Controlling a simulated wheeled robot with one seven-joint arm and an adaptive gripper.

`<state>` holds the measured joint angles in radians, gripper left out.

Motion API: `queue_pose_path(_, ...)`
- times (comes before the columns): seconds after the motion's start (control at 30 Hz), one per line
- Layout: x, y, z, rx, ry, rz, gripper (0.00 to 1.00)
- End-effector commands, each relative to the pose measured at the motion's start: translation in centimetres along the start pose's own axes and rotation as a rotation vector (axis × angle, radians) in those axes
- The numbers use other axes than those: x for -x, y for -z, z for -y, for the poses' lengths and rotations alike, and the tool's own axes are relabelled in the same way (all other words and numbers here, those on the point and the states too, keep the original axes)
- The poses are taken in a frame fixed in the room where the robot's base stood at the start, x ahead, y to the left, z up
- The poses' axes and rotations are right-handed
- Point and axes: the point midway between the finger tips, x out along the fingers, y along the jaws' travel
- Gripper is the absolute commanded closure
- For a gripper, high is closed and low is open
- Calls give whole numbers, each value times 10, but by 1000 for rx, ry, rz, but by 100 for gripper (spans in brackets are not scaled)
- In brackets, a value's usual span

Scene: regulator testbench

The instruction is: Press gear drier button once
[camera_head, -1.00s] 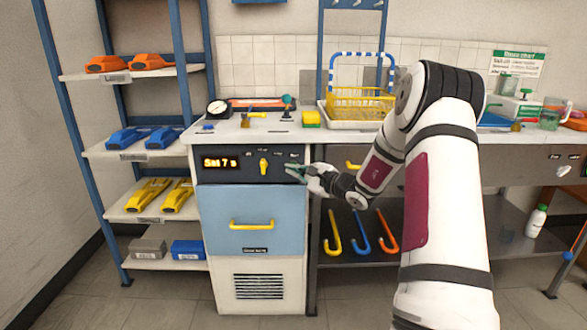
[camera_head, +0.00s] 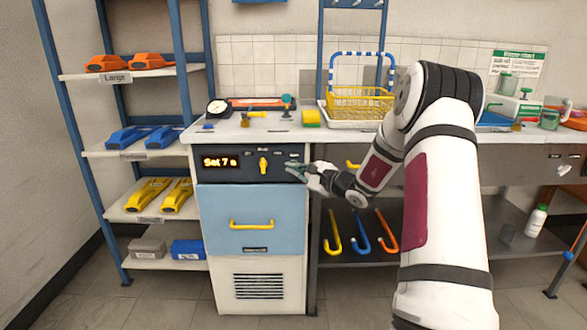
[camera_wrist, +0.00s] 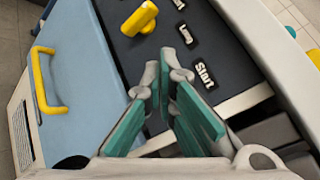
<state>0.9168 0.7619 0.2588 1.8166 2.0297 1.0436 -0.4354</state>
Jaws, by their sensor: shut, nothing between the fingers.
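The gear drier is a pale cabinet with a dark control panel (camera_head: 232,176) whose lit display (camera_head: 219,162) reads "Set 7 s". The panel carries a yellow knob (camera_head: 263,165), also seen in the wrist view (camera_wrist: 139,19). Several small labels sit along it, one reading "Start" (camera_wrist: 205,75). My gripper (camera_head: 290,169) is at the right end of the panel, its teal-padded fingers shut and empty. In the wrist view its fingertips (camera_wrist: 161,65) are just left of the "Start" label. The button itself is not clearly visible; I cannot tell whether the fingertips touch the panel.
Below the panel is a blue drawer (camera_head: 252,205) with a yellow handle (camera_head: 251,225). A shelf rack (camera_head: 128,154) stands left. Coloured hooks (camera_head: 360,235) are at right.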

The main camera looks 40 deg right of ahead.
Motion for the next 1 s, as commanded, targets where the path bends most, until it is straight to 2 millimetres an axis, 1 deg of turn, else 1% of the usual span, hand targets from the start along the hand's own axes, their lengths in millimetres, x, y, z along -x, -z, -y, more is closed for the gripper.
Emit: queue_pose_path(1.0,-7,5,4,1,-1,0,100)
